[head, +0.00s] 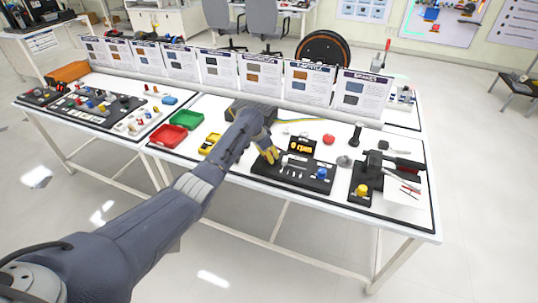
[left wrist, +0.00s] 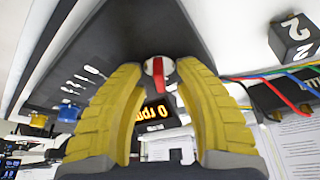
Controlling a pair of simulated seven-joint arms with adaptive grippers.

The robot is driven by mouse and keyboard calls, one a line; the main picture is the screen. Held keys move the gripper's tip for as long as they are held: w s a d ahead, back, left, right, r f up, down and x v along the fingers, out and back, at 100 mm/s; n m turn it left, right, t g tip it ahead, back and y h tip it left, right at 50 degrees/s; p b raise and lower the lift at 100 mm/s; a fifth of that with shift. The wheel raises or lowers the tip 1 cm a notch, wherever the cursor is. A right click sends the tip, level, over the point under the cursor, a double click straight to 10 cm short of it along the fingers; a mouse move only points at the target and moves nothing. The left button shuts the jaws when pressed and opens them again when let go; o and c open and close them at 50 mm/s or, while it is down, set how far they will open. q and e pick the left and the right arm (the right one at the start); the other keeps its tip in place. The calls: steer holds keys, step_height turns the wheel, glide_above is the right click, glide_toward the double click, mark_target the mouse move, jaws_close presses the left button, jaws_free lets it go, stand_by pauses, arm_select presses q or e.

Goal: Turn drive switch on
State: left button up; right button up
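The drive switch (left wrist: 158,68) shows in the left wrist view as a round white base with a red lever, on a black panel (left wrist: 110,38). In that view the lever points down the picture, toward the lit display (left wrist: 157,113), which reads 0 rpm. My left gripper (left wrist: 161,75) has its two yellow fingers apart, one on each side of the switch, with nothing held. I cannot tell if a finger touches the lever. In the head view the left gripper (head: 269,155) is at the panel's left end and hides the switch. My right gripper is not in view.
The panel also carries a blue knob (head: 322,173) and small metal levers (head: 295,160). A yellow knob unit (head: 362,190) stands to the right. Red (head: 187,119) and green (head: 167,136) trays lie to the left. Upright cards (head: 256,75) line the table's back.

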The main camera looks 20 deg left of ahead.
arm_select(q)
steer(key=shift+r, duration=0.1)
steer(key=v, duration=1.1)
steer(key=shift+s+r, duration=0.15)
steer(key=shift+r, duration=0.2)
steer(key=shift+a, duration=0.15)
